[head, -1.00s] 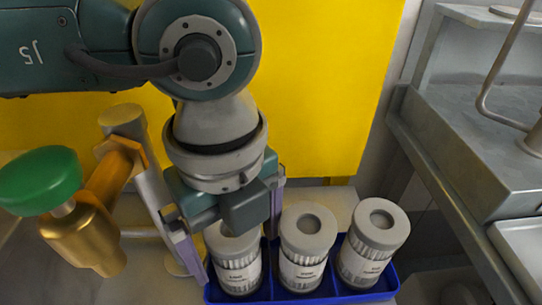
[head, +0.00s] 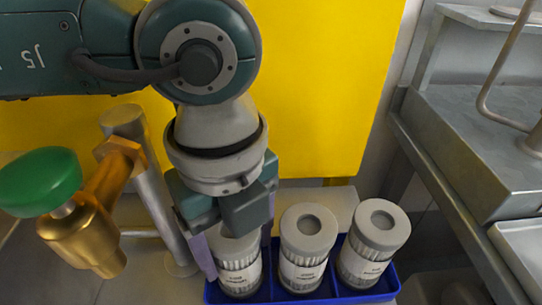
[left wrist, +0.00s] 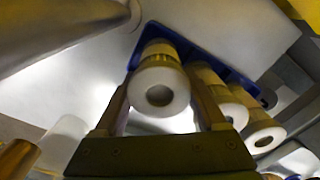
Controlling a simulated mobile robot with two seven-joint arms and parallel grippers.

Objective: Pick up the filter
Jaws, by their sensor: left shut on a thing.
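Three grey cylindrical filters with ring tops and white labels stand in a blue tray (head: 300,297). The left filter (head: 240,268) is partly hidden by my left gripper (head: 238,250), whose fingers are on either side of it; the gripper is shut on it. In the left wrist view the same filter (left wrist: 160,88) sits between the two fingers of the gripper (left wrist: 165,95). The middle filter (head: 304,250) and the right filter (head: 370,245) stand apart to its right. The left filter still appears in its tray place. My right gripper is not in view.
A brass valve with a green knob (head: 40,180) and a metal post (head: 160,200) stand close on the left. A yellow panel (head: 320,80) is behind. A grey metal bench (head: 470,150) is on the right.

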